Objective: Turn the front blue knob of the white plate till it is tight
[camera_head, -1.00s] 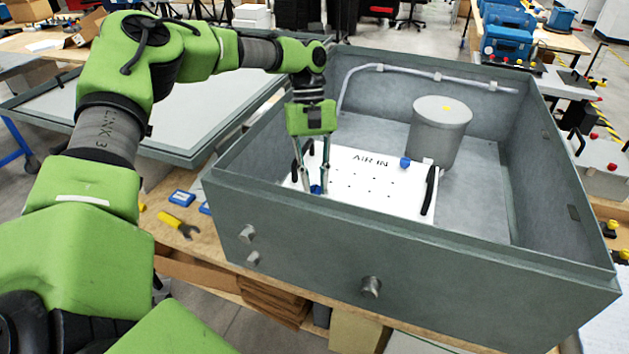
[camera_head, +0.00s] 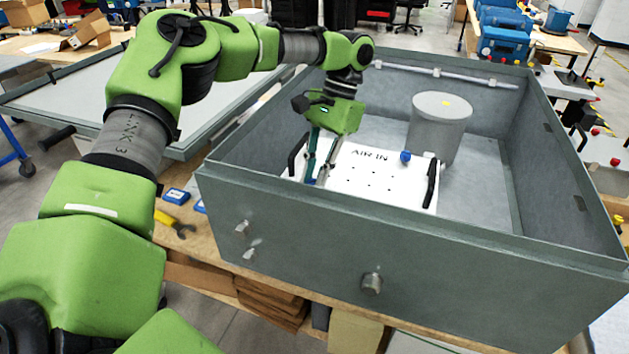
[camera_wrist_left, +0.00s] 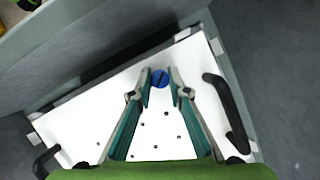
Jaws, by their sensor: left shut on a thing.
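The white plate (camera_head: 367,190) lies inside the grey box, marked "AIR IN", with black handles at its left and right ends. My left gripper (camera_head: 315,181) reaches down into the box at the plate's front left part. In the left wrist view its fingers (camera_wrist_left: 160,80) are closed around the front blue knob (camera_wrist_left: 160,78), one finger on each side. A second blue knob (camera_head: 405,157) stands at the plate's back right. My right gripper is not in view.
The grey box's front wall (camera_head: 430,240) rises between me and the plate. A grey cylinder (camera_head: 438,130) stands behind the plate, and a pipe (camera_head: 440,75) runs along the back wall. A yellow tool (camera_head: 168,219) and blue boxes (camera_head: 177,196) lie on the bench at left.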

